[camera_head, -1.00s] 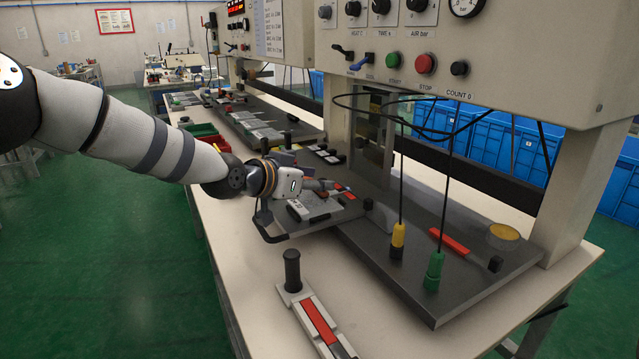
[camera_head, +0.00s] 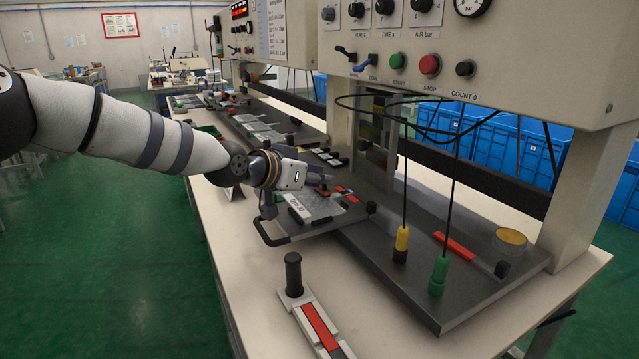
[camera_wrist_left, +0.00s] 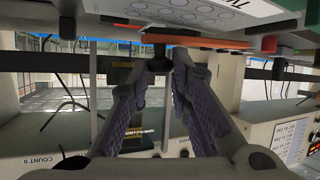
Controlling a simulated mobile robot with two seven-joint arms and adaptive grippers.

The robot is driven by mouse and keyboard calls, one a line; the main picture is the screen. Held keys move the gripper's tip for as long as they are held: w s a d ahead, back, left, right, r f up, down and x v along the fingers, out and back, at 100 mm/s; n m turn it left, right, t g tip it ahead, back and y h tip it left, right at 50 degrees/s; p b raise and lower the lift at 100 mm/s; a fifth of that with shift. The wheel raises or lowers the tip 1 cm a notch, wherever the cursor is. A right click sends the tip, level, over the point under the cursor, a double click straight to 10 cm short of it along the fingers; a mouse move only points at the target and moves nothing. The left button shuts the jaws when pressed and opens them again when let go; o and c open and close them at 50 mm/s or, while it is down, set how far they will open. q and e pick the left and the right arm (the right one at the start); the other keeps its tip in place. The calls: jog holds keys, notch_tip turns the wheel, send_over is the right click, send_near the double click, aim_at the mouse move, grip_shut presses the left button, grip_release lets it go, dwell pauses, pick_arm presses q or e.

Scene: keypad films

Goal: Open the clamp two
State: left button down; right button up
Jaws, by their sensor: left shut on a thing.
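My left gripper (camera_head: 326,183) is over the sliding plate (camera_head: 293,232), which carries a grey keypad film (camera_head: 322,208) and small red clamp parts (camera_head: 343,189). In the left wrist view the fingers (camera_wrist_left: 160,58) are closed together on a small dark clamp knob (camera_wrist_left: 158,38). A long orange-red clamp bar (camera_wrist_left: 205,42) runs just behind that knob, under the plate's edge in this upside-down view. The gripper hides part of the plate in the head view, and I cannot read which clamp is number two. My right gripper is not in view.
A dark press bed (camera_head: 440,290) lies to the right, with yellow (camera_head: 402,240) and green (camera_head: 439,272) plugs on hanging cables. A black-knobbed fixture (camera_head: 293,272) with a red bar stands in front. The press housing (camera_head: 480,75) overhangs behind. The near tabletop is mostly clear.

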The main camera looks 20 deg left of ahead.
pick_arm(q)
jog(key=r+n+b, duration=0.1)
jog(key=w+a+r+g+h, duration=0.1)
jog(key=r+n+g+b, duration=0.1)
jog(key=shift+w+a+r+n+b, duration=0.2)
jog(key=shift+w+a+n+b, duration=0.1)
jog(key=shift+w+a, duration=0.1)
jog(key=shift+w+a+r+n+g+h+b, duration=0.15)
jog(key=shift+w+a+r+n+g+h, duration=0.15)
jog(key=shift+r, duration=0.2)
jog(key=shift+w+a+r+n+g+h+b, duration=0.2)
jog(key=shift+r+h, duration=0.1)
jog(key=shift+r, duration=0.15)
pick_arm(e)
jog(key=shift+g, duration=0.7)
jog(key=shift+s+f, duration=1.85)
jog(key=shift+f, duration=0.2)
